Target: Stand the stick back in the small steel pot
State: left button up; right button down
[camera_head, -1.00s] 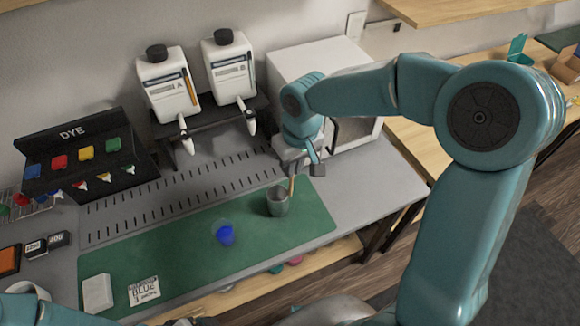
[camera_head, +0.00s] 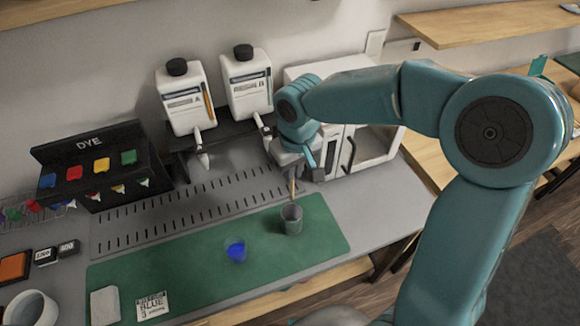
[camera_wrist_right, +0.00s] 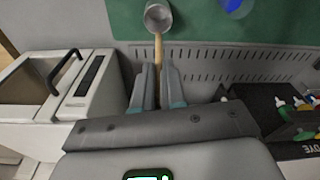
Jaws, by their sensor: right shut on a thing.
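The small steel pot (camera_head: 291,220) stands on the green mat (camera_head: 190,264), right of a cup of blue liquid (camera_head: 236,250). My right gripper (camera_head: 297,170) is above and behind the pot, shut on the wooden stick (camera_head: 292,187). In the right wrist view the stick (camera_wrist_right: 158,50) runs from between the fingers (camera_wrist_right: 157,82) to the pot (camera_wrist_right: 158,17). Its far end meets or overlaps the pot's rim; I cannot tell whether it is inside. My left gripper is not in view.
Two white bottles (camera_head: 186,98) stand on a black stand behind. A white box-shaped machine (camera_head: 362,150) is close to the right gripper. A dye rack (camera_head: 95,165) is at the left. A white block (camera_head: 104,305) and a label card (camera_head: 152,305) lie at the mat's front left.

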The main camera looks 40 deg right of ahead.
aim_at(292, 199)
notch_tip(292, 199, down, 3)
jog(key=shift+d+r+b, duration=0.1)
jog(key=shift+r+b, duration=0.05)
jog(key=shift+b, duration=0.7)
notch_tip(292, 199, down, 2)
jog(key=shift+f+b, duration=0.1)
jog(key=shift+b, duration=0.75)
notch_tip(292, 199, down, 7)
jog(key=b, duration=0.5)
jog(key=shift+r+b, duration=0.2)
jog(key=shift+b, duration=0.15)
jog(key=c, duration=1.1)
grip_release()
jog(key=shift+r, duration=0.1)
jog(key=r, duration=0.5)
jog(key=s+r+p, duration=0.1)
jog(key=r, duration=0.4)
jog(key=s+r, duration=0.1)
jog(key=r, duration=0.5)
jog(key=shift+r+p, duration=0.1)
jog(key=shift+p, duration=0.25)
